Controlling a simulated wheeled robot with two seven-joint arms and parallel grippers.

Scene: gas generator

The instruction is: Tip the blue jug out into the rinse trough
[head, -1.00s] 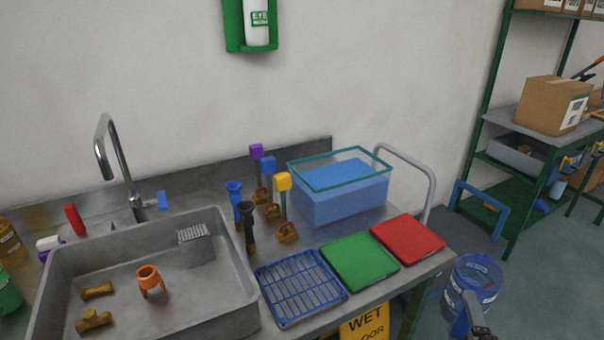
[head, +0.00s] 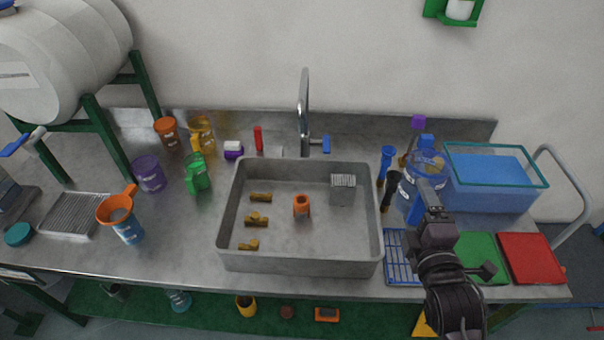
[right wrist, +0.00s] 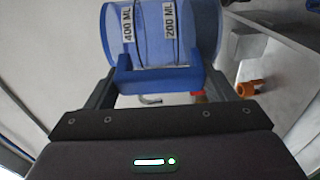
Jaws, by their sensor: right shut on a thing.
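The blue jug (head: 408,190) is translucent, with white volume labels, and looks roughly upright in the head view. My right gripper (head: 428,205) is shut on its blue handle (right wrist: 158,80), and the jug body (right wrist: 160,35) shows beyond the fingers in the right wrist view. The jug is held over the bench, just right of the grey rinse trough (head: 300,266) and left of the clear tub. The trough stands under the tap and holds brass fittings (head: 257,219) and an orange part (head: 301,205). I cannot tell what the jug contains. My left gripper is not in view.
A teal-rimmed tub (head: 495,190) of blue liquid, a green board (head: 482,252) and a red board (head: 532,257) lie right. The tap (head: 304,100) rises behind the trough. Blue and black tools (head: 387,165) stand beside its right wall. Jugs and a funnel (head: 117,207) stand left.

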